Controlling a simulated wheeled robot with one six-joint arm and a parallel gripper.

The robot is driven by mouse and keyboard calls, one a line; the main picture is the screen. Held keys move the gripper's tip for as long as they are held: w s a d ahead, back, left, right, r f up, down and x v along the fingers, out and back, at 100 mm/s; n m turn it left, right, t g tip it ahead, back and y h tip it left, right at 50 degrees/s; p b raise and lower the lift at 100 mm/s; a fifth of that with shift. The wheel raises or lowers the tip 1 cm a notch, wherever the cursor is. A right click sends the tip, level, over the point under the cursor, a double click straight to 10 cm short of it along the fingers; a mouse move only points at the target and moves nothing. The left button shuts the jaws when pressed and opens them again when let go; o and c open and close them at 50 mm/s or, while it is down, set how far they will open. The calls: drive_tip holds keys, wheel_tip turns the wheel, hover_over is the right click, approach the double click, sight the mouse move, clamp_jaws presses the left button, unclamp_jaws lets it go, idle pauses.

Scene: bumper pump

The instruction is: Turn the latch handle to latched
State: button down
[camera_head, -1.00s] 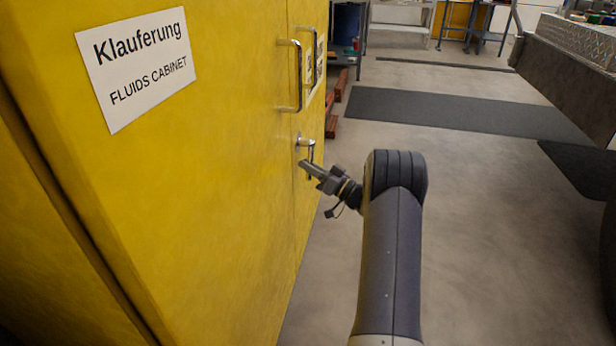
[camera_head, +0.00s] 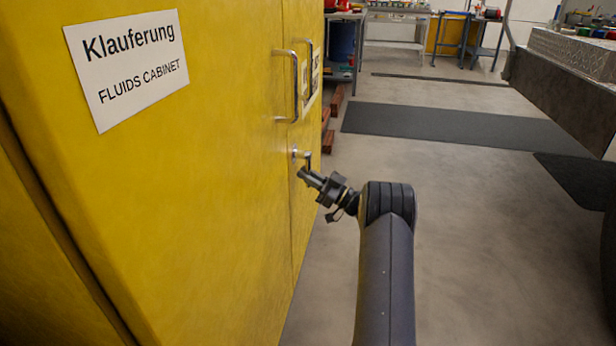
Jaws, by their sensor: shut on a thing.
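The latch handle (camera_head: 308,161) is a small metal lever on a round base on the yellow fluids cabinet (camera_head: 215,200), below a long bar handle. The lever seems to point downward, its lower end partly hidden behind my gripper. My gripper (camera_head: 304,174) reaches in from the right and is shut on the latch handle at the cabinet's face. The contact is small and partly hidden in the head view.
A chrome bar handle (camera_head: 297,88) stands out from the door above the latch. Dark mats (camera_head: 450,128) lie on the open floor to the right; a grey bench (camera_head: 570,75) stands at the far right.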

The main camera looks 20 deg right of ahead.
drive_tip(key=c, duration=1.4)
unclamp_jaws()
drive_tip(key=shift+d, duration=0.1)
drive_tip(key=p+v, duration=0.3)
drive_tip(key=v, duration=0.7)
drive_tip(key=shift+s+d+f, duration=0.1)
drive_tip(key=shift+s+d, duration=0.1)
drive_tip(key=shift+s, duration=0.05)
drive_tip(key=b+x, duration=0.3)
drive_tip(key=x, duration=0.8)
drive_tip(key=shift+f, duration=0.15)
drive_tip(key=shift+s+a+m, duration=0.1)
drive_tip(key=shift+s+m, duration=0.1)
drive_tip(key=shift+m, duration=0.2)
